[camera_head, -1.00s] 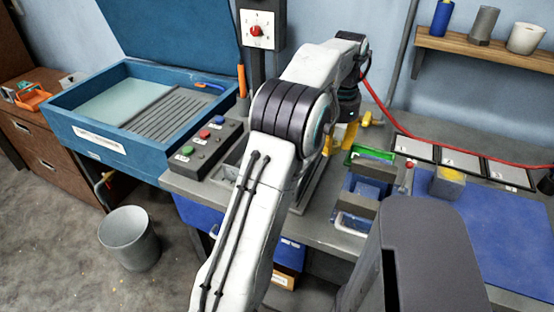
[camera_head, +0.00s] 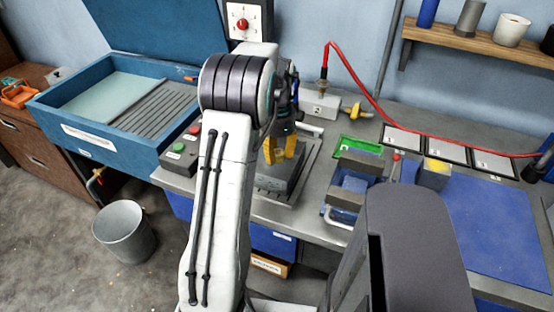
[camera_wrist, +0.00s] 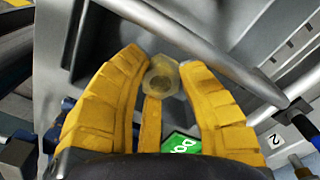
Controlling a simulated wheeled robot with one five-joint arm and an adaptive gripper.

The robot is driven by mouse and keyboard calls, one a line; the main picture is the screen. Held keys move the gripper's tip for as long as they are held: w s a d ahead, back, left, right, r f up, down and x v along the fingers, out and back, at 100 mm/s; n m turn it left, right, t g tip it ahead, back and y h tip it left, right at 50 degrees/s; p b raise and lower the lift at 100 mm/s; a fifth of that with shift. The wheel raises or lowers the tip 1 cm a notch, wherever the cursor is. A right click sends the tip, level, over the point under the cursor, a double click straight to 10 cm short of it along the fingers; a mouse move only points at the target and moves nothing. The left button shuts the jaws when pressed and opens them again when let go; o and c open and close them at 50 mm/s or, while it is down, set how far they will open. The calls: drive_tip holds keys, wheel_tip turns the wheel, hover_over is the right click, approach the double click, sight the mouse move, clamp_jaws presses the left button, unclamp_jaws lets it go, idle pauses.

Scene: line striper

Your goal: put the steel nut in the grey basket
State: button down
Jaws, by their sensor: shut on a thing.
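My gripper (camera_head: 278,160) has yellow fingers and hangs over the bench, above a dark grey machine bed. In the wrist view, my gripper (camera_wrist: 165,72) is shut on the steel nut (camera_wrist: 162,75), a small dull ring with a hole, held at the fingertips. The nut cannot be made out in the head view. A round grey basket (camera_head: 125,237), open at the top, stands on the floor at the lower left, well apart from my gripper. Its inside is only partly visible.
A blue cabinet with a ribbed tray (camera_head: 150,110) and a button box (camera_head: 182,150) lie between gripper and basket. A blue vise (camera_head: 352,185), green tray (camera_head: 360,146) and red hose (camera_head: 352,75) are at the right. Floor around the basket looks mostly clear.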

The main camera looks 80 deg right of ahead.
sight(277, 169)
drive_tip(key=shift+f+p, duration=1.7)
drive_tip(key=shift+p, duration=0.05)
drive_tip(key=shift+f, duration=0.4)
drive_tip(key=shift+f, duration=0.2)
drive_tip(key=c, duration=0.9)
unclamp_jaws()
drive_tip(key=shift+r, duration=0.1)
